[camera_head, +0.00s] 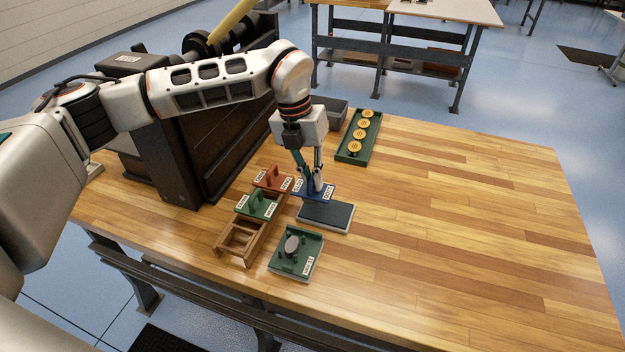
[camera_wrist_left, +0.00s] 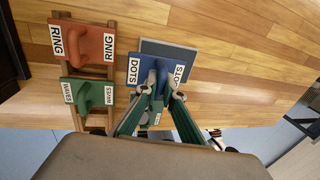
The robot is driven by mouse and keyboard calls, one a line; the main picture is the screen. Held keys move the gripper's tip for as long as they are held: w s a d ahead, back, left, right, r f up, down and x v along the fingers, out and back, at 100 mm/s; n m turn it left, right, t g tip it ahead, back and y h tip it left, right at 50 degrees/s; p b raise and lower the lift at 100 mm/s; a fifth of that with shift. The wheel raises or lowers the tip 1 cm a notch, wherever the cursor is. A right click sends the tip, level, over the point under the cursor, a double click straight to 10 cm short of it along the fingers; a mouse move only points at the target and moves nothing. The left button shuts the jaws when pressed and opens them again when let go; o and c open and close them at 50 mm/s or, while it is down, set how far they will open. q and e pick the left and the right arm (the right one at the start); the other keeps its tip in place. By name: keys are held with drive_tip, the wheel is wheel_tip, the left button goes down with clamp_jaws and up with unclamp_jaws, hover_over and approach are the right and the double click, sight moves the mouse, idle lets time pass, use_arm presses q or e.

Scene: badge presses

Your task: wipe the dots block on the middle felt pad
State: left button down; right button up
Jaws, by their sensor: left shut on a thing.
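The blue dots block (camera_head: 322,193) is in my left gripper (camera_head: 311,186), which is shut on its upright handle. The block shows "DOTS" labels in the left wrist view (camera_wrist_left: 149,68), with the left fingertips (camera_wrist_left: 160,92) around its handle. The dark grey felt pad (camera_head: 325,216) lies on the table just in front of the block in the head view. In the left wrist view the pad (camera_wrist_left: 180,50) shows partly behind the block, which covers the rest. I cannot tell whether block and pad touch. No other felt pad is distinguishable. My right gripper is not in view.
A wooden rack (camera_head: 238,242) left of the pad holds the red ring block (camera_head: 272,179) and green waves block (camera_head: 258,205). A green fixture (camera_head: 306,244) with a grey disc stands in front. A green tray (camera_head: 346,152) holds several yellow discs. The table's right side is clear.

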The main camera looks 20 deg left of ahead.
use_arm(q)
drive_tip(key=shift+r+p, duration=0.3)
drive_tip(key=shift+r, duration=2.1)
